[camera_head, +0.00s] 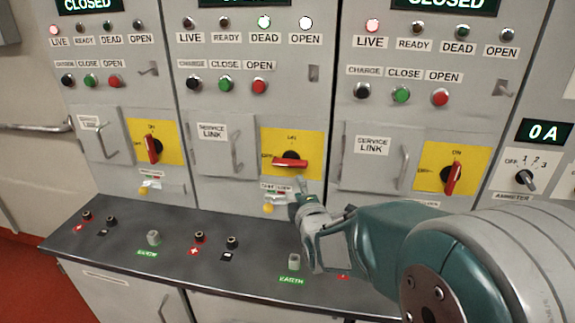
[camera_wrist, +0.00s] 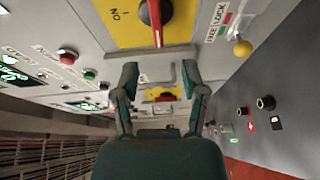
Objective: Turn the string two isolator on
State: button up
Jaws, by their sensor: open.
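The middle panel's isolator has a red handle (camera_head: 290,162) lying horizontal on a yellow plate (camera_head: 308,140), across from the ON mark at its top. In the wrist view the red handle (camera_wrist: 155,22) is close, at the top of the picture, on its yellow plate (camera_wrist: 115,22). My gripper (camera_head: 301,200) is just below and right of that plate in the head view. In the wrist view my gripper (camera_wrist: 160,78) has its two fingers apart, with nothing between them. The handle lies beyond the fingertips, apart from them. The string number is not readable.
The left isolator handle (camera_head: 152,148) and right isolator handle (camera_head: 453,178) stand nearly upright. A service link door handle (camera_head: 237,155) projects left of the middle isolator. A yellow knob (camera_head: 268,208) sits below it. A dark shelf (camera_head: 120,240) with terminals runs beneath.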

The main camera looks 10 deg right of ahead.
aim_at(290, 167)
jog(key=w, duration=1.1)
jog(key=shift+w, duration=0.1)
grip_shut()
jog(key=shift+f, duration=0.1)
